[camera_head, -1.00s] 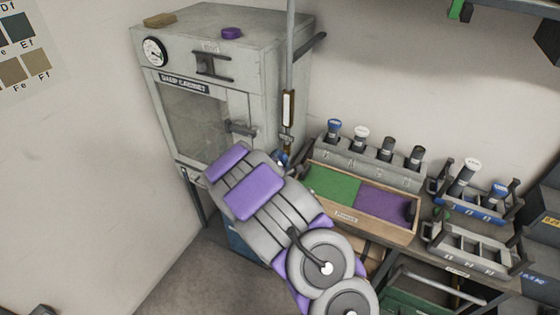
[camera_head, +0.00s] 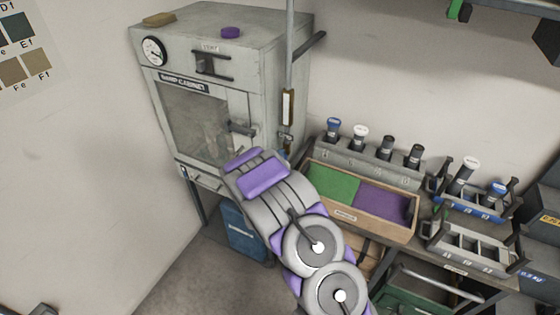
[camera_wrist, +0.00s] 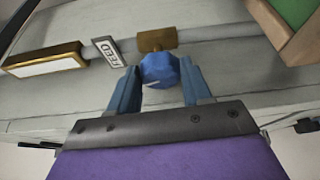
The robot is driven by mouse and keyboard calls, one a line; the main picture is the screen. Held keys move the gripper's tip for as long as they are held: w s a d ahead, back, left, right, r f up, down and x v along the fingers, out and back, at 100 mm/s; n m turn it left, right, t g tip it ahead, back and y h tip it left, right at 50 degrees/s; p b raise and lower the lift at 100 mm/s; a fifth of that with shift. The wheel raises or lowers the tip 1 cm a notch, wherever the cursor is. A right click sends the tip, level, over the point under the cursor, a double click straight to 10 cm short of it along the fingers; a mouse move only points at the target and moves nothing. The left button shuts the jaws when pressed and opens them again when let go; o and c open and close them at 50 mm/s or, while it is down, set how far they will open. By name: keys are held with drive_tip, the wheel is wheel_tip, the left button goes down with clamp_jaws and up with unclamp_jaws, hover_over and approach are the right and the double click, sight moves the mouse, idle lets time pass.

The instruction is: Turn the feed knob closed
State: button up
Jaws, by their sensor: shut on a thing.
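The feed knob (camera_wrist: 160,70) is blue and faceted, with a pale mark on its face, and sits on a brass fitting (camera_wrist: 157,40) in the wrist view. A small "FEED" label (camera_wrist: 107,51) is beside it on the pipe. My gripper (camera_wrist: 161,84) has one blue finger on each side of the knob and is shut on it. In the head view my arm hides the knob and the fingers, at the lower right of the grey damp cabinet (camera_head: 270,110).
A vertical pipe with a brass-framed sight glass (camera_head: 287,107) runs beside the cabinet. To the right are a wooden tray (camera_head: 345,215) with green and purple sections, a grey rack (camera_head: 375,169) of dark bottles, and a blue caddy (camera_head: 465,204). A blue bin (camera_head: 243,235) stands below.

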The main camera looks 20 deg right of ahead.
drive_tip(key=shift+s+f+m+t+h, duration=0.1)
drive_tip(key=shift+f+m+t+h, duration=0.1)
drive_tip(key=shift+m, duration=0.6)
drive_tip(key=shift+f+m+t+h, duration=0.2)
drive_tip(key=shift+m, duration=0.6)
drive_tip(key=shift+f, duration=0.15)
drive_tip(key=o, duration=0.7)
drive_tip(key=shift+o, duration=0.3)
drive_tip(key=shift+r, duration=0.2)
drive_tip(key=p+v, duration=0.2)
drive_tip(key=v, duration=1.5)
drive_tip(key=shift+a+f, duration=0.2)
drive_tip(key=shift+f, duration=0.1)
drive_tip(key=shift+m, duration=0.3)
